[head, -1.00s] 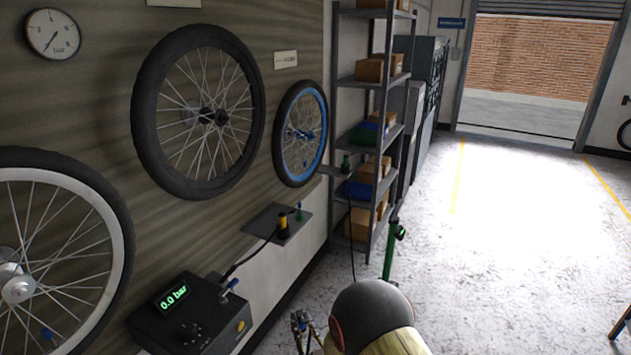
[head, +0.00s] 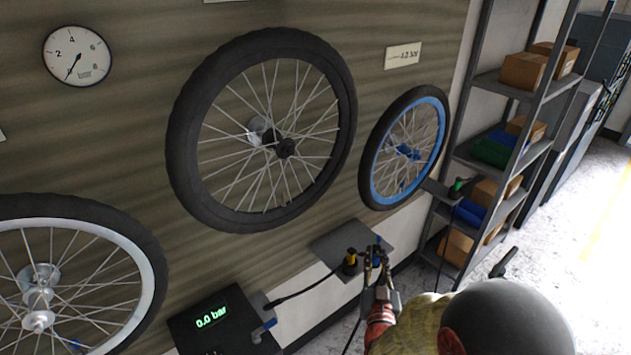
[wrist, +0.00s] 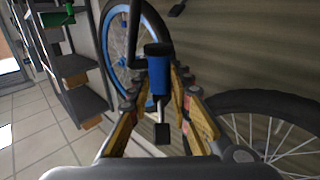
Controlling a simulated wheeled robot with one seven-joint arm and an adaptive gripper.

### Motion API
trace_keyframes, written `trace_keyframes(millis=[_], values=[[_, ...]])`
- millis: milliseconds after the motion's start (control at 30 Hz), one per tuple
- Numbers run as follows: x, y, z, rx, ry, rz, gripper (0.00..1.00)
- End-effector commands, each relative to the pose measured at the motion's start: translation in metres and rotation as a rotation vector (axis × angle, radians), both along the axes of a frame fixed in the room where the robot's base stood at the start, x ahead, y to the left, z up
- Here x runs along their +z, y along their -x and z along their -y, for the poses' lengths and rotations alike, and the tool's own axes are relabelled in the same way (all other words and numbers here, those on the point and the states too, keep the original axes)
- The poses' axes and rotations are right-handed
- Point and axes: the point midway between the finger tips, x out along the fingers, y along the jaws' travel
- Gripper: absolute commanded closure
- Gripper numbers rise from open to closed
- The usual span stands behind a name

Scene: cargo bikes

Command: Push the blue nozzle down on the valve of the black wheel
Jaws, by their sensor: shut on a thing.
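The blue nozzle (wrist: 158,75) is a blue cylinder with a black top, held between the fingers of my gripper (wrist: 157,82). In the head view my gripper (head: 375,258) is at the right end of a small wall shelf (head: 338,238), and the nozzle is mostly hidden there. The black wheel (head: 183,150) hangs on the wall up and left of my gripper, clear of it. A dark tyre, likely the same wheel, shows at lower right in the wrist view (wrist: 228,100). I cannot make out its valve.
A yellow nozzle (head: 351,258) stands on the small shelf beside my gripper. A pump box (head: 215,325) reads 0.0 bar. A blue-rimmed wheel (head: 372,158) hangs right, a silver-rimmed wheel (head: 150,262) left. A green nozzle (head: 457,187) sits near the shelving rack (head: 497,85).

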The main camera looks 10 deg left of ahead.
Motion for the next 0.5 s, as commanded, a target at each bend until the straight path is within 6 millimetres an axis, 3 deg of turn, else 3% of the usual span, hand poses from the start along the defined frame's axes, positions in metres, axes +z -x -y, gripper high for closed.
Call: trace_keyframes(millis=[33,200,333,500], values=[[0.036,0.004,-0.021,0.02,-0.003,0.005,1.0],[0.108,0.02,-0.074,0.066,-0.002,0.006,1.0],[0.157,0.036,-0.111,0.101,0.0,0.005,1.0],[0.199,0.056,-0.144,0.136,0.003,0.005,1.0]])
